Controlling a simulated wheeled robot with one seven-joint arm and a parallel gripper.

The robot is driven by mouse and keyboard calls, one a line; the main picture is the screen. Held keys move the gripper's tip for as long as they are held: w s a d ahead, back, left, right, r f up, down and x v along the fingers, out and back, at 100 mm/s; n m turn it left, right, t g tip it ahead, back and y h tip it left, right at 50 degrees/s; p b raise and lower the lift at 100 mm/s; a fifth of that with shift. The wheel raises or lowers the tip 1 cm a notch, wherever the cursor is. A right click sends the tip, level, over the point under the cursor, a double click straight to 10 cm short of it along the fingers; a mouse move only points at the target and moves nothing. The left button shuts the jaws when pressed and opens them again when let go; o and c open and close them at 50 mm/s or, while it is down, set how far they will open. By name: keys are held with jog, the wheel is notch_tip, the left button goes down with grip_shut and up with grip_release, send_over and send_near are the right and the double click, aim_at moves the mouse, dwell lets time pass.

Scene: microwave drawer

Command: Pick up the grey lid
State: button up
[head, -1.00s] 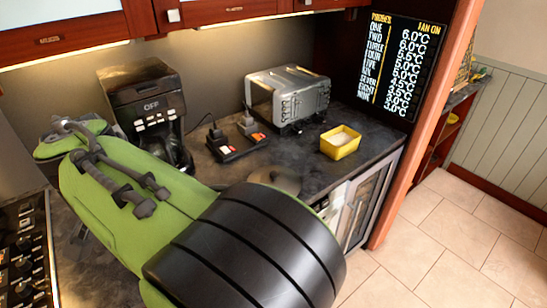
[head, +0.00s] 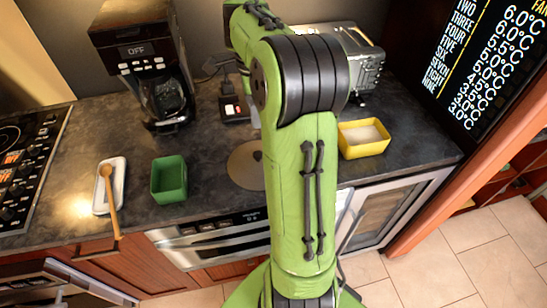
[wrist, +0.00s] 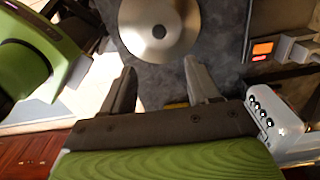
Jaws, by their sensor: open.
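The grey lid (head: 244,168) lies flat on the dark countertop, partly hidden behind my green arm in the head view. In the wrist view, the lid (wrist: 183,30) is a round metallic disc with a small dark knob at its middle, cut off by the top edge. My gripper (wrist: 160,76) is open and empty. Its two fingers point toward the lid, which lies beyond the fingertips and apart from them. In the head view my gripper is hidden by the arm.
A yellow container (head: 363,138) stands right of the lid, a green one (head: 169,180) to its left. A white tray with a wooden spoon (head: 108,200) lies farther left. The coffee maker (head: 143,62), toaster (head: 367,62) and a black-and-red device (head: 234,107) stand behind.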

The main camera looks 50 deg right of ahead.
aim_at(257, 153)
notch_tip(257, 153, down, 15)
jog(key=b, duration=0.3)
jog(key=shift+a+f+b, duration=0.1)
jog(key=shift+a+b, duration=0.05)
jog(key=shift+b, duration=0.2)
grip_shut()
jog(key=shift+w, duration=0.1)
